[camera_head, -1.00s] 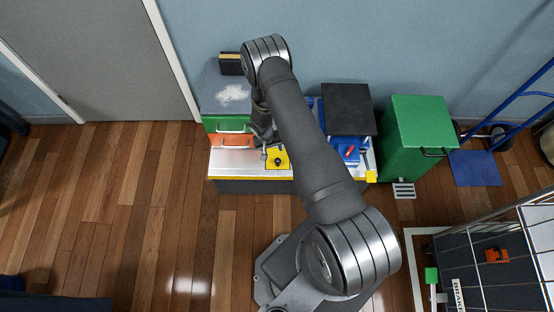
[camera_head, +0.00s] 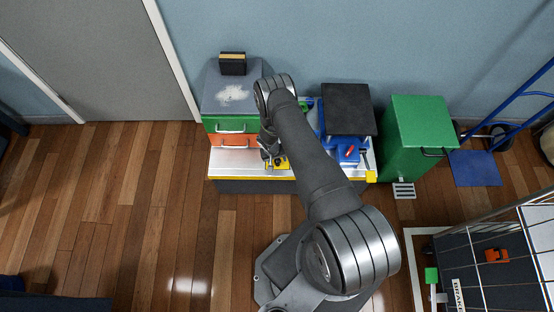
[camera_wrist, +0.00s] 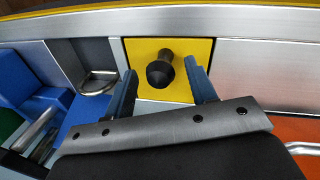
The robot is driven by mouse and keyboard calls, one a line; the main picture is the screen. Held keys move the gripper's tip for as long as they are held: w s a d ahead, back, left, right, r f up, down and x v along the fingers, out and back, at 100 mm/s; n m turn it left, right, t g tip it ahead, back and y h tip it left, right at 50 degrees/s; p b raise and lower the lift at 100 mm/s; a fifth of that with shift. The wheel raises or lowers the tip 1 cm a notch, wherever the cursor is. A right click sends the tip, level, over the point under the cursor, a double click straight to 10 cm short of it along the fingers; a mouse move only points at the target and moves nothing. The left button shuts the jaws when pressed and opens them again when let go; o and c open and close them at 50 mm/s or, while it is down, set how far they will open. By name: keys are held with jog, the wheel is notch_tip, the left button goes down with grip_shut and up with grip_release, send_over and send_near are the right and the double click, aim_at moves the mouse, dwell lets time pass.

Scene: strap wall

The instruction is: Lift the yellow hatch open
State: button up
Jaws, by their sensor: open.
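The yellow hatch (camera_wrist: 193,50) is a flat square plate with a black knob (camera_wrist: 160,70) standing up from it. It lies in the metal worktop, and no gap shows around its edges in the wrist view. In the head view the hatch (camera_head: 284,164) is partly hidden by my wrist. My gripper (camera_wrist: 165,80) is open, with one blue-grey finger on each side of the knob. The fingers look apart from the knob, with nothing held. How high the fingertips are above the plate is hard to tell. My gripper also shows small in the head view (camera_head: 272,163).
Green and orange drawers (camera_head: 232,142) stand left of the hatch. A blue unit with a red handle (camera_head: 350,151) is to the right, with a dark lid (camera_head: 348,108) behind it. A metal latch-like bracket (camera_wrist: 97,82) sits beside the hatch. A green bin (camera_head: 414,135) stands farther right.

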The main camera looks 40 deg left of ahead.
grip_shut()
jog(key=shift+w+a+r, duration=0.6)
jog(key=shift+r, duration=0.25)
jog(key=shift+w+a+r, duration=0.55)
jog(key=shift+a+r, duration=0.05)
jog(key=shift+r, duration=0.2)
jog(key=shift+w+a+r, duration=0.45)
jog(key=shift+w+a, duration=0.25)
jog(key=shift+w, duration=0.05)
jog(key=shift+w+a+r, duration=0.4)
jog(key=shift+w+a, duration=0.25)
jog(key=shift+w, duration=0.05)
